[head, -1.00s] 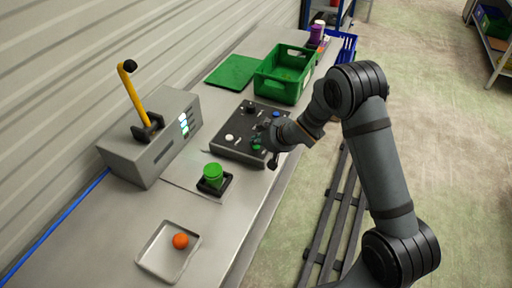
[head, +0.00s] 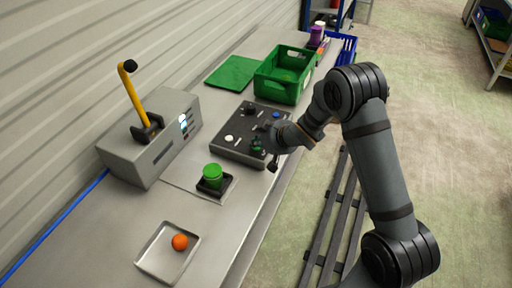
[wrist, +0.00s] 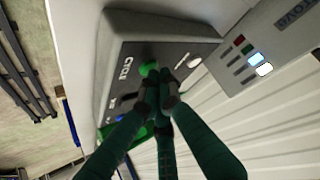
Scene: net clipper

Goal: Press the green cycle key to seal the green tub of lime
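The green cycle key (wrist: 150,68) is a round green button on the dark control box (head: 229,150), beside the label "CYCL" in the wrist view. My gripper (wrist: 164,90) is shut and empty, its dark green fingers drawn together with grey tips right at the key. Whether the tips touch it cannot be told. In the head view my gripper (head: 257,147) is low over the box's near right part and hides the key. The green tub (head: 212,173) stands upright in a black holder (head: 203,190) in front of the grey machine (head: 153,150).
A white knob (wrist: 194,61) sits beside the key, and a blue knob (head: 276,115) is farther back. A metal tray (head: 158,265) with an orange ball (head: 180,242) lies at the front. A green crate (head: 284,77) and green board (head: 233,71) are behind the box.

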